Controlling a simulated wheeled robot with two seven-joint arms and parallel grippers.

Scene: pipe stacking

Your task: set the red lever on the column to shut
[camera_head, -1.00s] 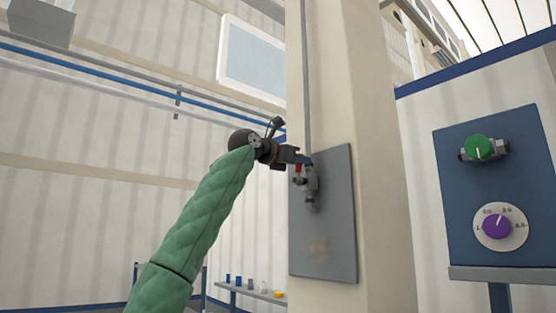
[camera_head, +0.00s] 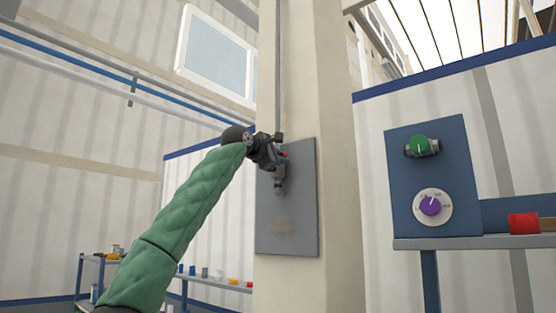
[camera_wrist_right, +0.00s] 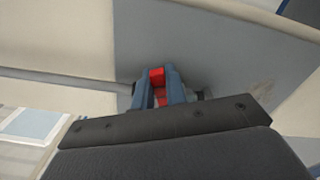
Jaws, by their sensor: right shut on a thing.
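The red lever (camera_head: 283,155) shows as a small red spot at the valve (camera_head: 279,182) on the grey plate of the column (camera_head: 335,120). My right gripper (camera_head: 279,157) is at the lever, in front of the upper part of the valve. In the right wrist view the gripper's blue fingers (camera_wrist_right: 157,90) are shut on the red lever (camera_wrist_right: 157,77), with red showing between them. Most of the lever and valve is hidden there. My left gripper is not in view.
The grey plate (camera_head: 287,230) is fixed to the column. To the right, a blue panel (camera_head: 397,165) carries a green knob (camera_head: 419,146) and a purple dial (camera_head: 431,206). A red block (camera_head: 523,223) lies on the shelf. Low tables stand behind at lower left.

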